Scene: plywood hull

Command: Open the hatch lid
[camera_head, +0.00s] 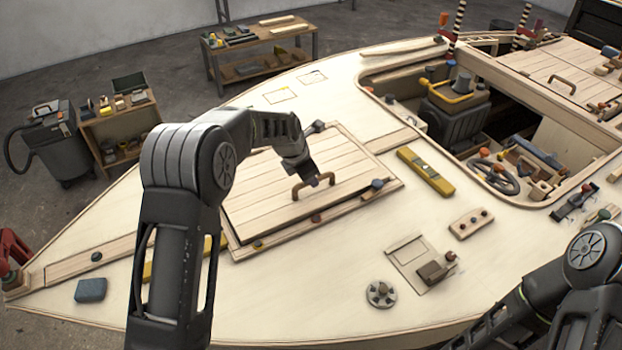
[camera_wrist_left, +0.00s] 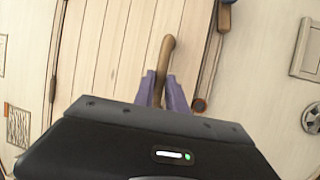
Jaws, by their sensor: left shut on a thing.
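The hatch lid (camera_head: 265,190) is a planked wooden panel lying on the foredeck, in the middle of the head view. My left gripper (camera_head: 318,180) reaches down from above and is shut on the handle. In the left wrist view the purple fingers (camera_wrist_left: 163,92) close around the lower part of the handle (camera_wrist_left: 165,58), with lid planks (camera_wrist_left: 110,50) behind. My right arm shows at the lower right of the head view; its gripper is out of view.
A yellow level (camera_head: 425,171) lies right of the lid. An open cockpit with several tools is at the upper right. A blue block (camera_head: 90,290) and a round metal fitting (camera_head: 380,294) sit on the front deck. Knobs line the lid's frame.

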